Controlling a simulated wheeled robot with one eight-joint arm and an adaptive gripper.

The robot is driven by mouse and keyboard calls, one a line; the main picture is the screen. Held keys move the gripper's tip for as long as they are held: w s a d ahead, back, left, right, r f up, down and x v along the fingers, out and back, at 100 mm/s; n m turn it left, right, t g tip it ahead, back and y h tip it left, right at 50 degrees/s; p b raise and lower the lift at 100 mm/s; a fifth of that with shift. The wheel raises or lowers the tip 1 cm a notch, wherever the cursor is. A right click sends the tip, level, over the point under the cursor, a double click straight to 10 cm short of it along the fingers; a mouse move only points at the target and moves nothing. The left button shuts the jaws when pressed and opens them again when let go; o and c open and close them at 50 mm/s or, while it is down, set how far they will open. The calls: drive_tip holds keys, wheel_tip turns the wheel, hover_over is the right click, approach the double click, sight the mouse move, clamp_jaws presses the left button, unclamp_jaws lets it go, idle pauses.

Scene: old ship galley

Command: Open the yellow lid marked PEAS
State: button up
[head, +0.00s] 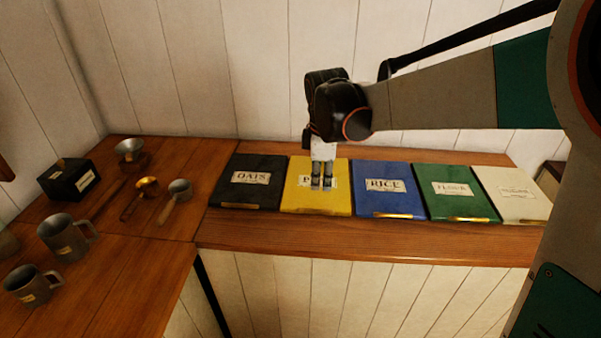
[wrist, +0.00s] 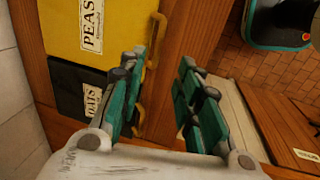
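The yellow lid (head: 341,201) lies flat and closed in the counter's row of lids, between the black and blue ones. My gripper (head: 322,183) points down in front of it and partly hides its label. In the wrist view the yellow lid (wrist: 62,28) shows its PEAS label (wrist: 91,24) and a brass handle (wrist: 158,32) along its edge. There my gripper (wrist: 162,65) is open, with a clear gap and nothing between the fingers. One finger appears near the handle; I cannot tell whether they touch.
A black OATS lid (head: 247,187) lies left of it, and blue RICE (head: 383,198), green FLOUR (head: 456,201) and cream (head: 520,208) lids lie right. Mugs (head: 66,238), scoops (head: 147,186) and a black box (head: 68,182) stand on the left counter. A plank wall rises behind.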

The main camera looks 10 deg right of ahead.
sight(320, 210)
drive_tip(key=w+f+b, duration=0.1)
drive_tip(key=f, duration=0.3)
drive_tip(key=f+b, duration=0.2)
drive_tip(key=f, duration=0.3)
drive_tip(key=w+f+b, duration=0.1)
drive_tip(key=f, duration=0.3)
drive_tip(key=shift+w+d+f+b, duration=0.3)
drive_tip(key=shift+b, duration=0.05)
drive_tip(key=shift+c, duration=0.5)
clamp_jaws()
